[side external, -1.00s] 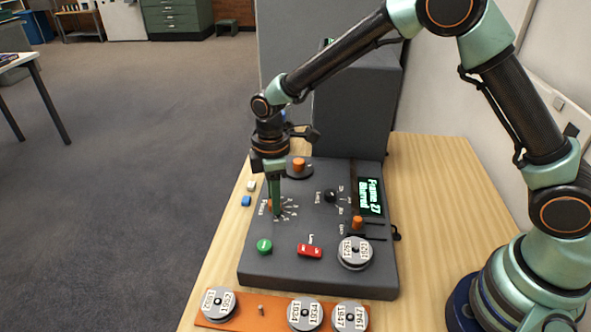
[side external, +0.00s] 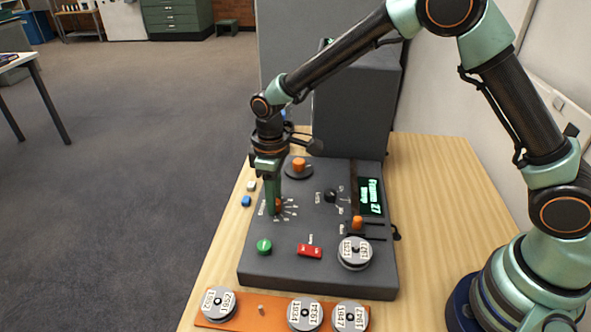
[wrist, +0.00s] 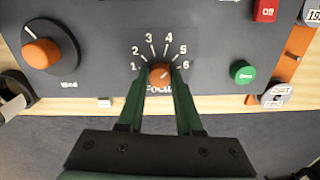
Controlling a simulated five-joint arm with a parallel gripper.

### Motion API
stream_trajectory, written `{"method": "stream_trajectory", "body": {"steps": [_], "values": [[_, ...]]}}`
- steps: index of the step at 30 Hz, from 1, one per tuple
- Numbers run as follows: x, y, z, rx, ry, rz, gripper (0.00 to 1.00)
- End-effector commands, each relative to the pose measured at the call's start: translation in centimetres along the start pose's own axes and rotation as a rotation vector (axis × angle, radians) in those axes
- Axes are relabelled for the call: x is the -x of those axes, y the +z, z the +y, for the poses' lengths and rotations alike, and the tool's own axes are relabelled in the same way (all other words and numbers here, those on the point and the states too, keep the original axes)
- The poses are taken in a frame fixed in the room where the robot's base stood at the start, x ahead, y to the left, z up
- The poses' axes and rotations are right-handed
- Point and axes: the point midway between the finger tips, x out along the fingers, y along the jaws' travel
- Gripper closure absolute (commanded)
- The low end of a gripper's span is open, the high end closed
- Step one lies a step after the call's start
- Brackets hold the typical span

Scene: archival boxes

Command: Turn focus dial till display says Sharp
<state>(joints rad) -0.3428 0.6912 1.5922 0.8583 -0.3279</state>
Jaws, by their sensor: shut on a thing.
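The focus dial (wrist: 160,74) is a small orange knob inside an arc of numbers from 1 to 6 on the dark grey console. Its white mark leans to the upper right, roughly towards 5. My gripper (wrist: 161,82) is shut on the dial, one green finger on each side. In the side view my gripper (side external: 273,205) reaches down on the dial (side external: 279,203), which is mostly hidden. The display (side external: 370,196) glows green and reads "Frame 27", with a short second line too small to read surely.
A larger orange knob (side external: 298,163), a black knob (side external: 330,195), an orange slider (side external: 357,222), a red switch (side external: 310,251) and a green button (side external: 264,246) surround the dial. Labelled reels (side external: 305,313) lie on an orange strip in front.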

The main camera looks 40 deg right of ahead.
Motion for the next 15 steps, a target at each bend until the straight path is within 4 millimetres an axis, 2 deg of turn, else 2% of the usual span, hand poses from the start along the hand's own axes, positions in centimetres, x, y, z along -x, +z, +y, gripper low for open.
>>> {"method": "stream_trajectory", "body": {"steps": [14, 15], "values": [[0.13, 0.01, -0.02, -0.017, 0.0, -0.001, 1.0], [0.13, 0.01, -0.02, -0.017, 0.0, -0.001, 0.54]]}}
